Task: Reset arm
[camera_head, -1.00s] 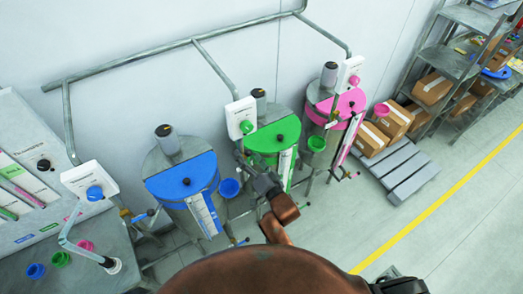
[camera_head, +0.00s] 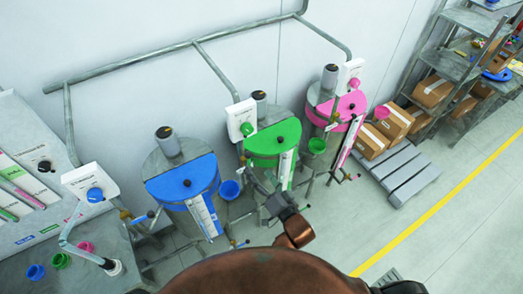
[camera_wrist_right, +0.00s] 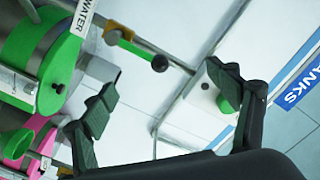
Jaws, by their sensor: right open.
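The same green knob (camera_head: 248,129) shows beside the green drum in the head view, apart from the gripper. My left gripper is not in view.
A blue-lidded drum (camera_head: 184,184) stands to the left and a pink-lidded drum (camera_head: 338,108) to the right. A valve handle with a black ball (camera_wrist_right: 159,63) is near the fingers. Small cups (camera_head: 60,260) stand on a left bench.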

